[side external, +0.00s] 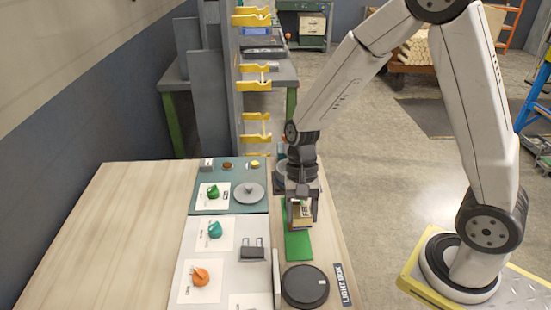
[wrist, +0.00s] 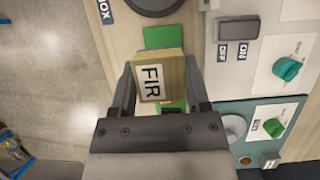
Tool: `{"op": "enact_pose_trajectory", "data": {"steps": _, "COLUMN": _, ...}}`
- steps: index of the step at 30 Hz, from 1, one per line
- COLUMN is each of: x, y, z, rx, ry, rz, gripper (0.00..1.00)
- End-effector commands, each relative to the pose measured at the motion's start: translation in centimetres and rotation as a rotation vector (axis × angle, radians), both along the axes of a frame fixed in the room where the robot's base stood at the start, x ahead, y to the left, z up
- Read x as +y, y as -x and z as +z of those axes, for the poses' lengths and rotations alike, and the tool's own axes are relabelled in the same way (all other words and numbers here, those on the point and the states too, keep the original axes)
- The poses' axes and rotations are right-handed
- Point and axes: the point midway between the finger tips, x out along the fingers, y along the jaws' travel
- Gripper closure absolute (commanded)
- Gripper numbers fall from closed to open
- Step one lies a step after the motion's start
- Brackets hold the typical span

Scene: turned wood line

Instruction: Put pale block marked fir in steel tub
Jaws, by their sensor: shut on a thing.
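The pale block marked FIR (wrist: 151,83) is between the two fingers of my gripper (wrist: 160,72), its label facing the wrist camera. In the side external view, my gripper (side external: 301,217) points down with the block (side external: 302,211) at its fingertips, over the far part of a green mat (side external: 298,246). I cannot tell whether the block touches the mat. A grey rounded thing (side external: 281,178) shows partly behind my gripper; I cannot tell whether it is the steel tub.
Left of the mat are a white panel (side external: 207,256) with orange and teal knobs and a teal panel (side external: 200,204) with a green knob and grey disc. A dark round pad (side external: 305,286) lies at the near end, by a LIGHT BOX label. The bench's left side is bare.

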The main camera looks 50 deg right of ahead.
Motion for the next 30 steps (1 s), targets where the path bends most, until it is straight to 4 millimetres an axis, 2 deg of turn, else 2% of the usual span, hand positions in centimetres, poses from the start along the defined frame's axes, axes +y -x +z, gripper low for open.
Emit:
{"op": "enact_pose_trajectory", "data": {"steps": 20, "x": 0.0, "y": -0.2, "z": 0.1, "rx": -0.001, "ry": -0.001, "rz": 0.012, "gripper": 1.00}}
{"op": "enact_pose_trajectory", "data": {"steps": 26, "x": -0.5, "y": -1.3, "z": 0.2, "rx": -0.010, "ry": -0.004, "rz": 0.114, "gripper": 1.00}}
{"op": "enact_pose_trajectory", "data": {"steps": 30, "x": -1.3, "y": -2.8, "z": 0.3, "rx": -0.019, "ry": -0.007, "rz": 0.256, "gripper": 1.00}}
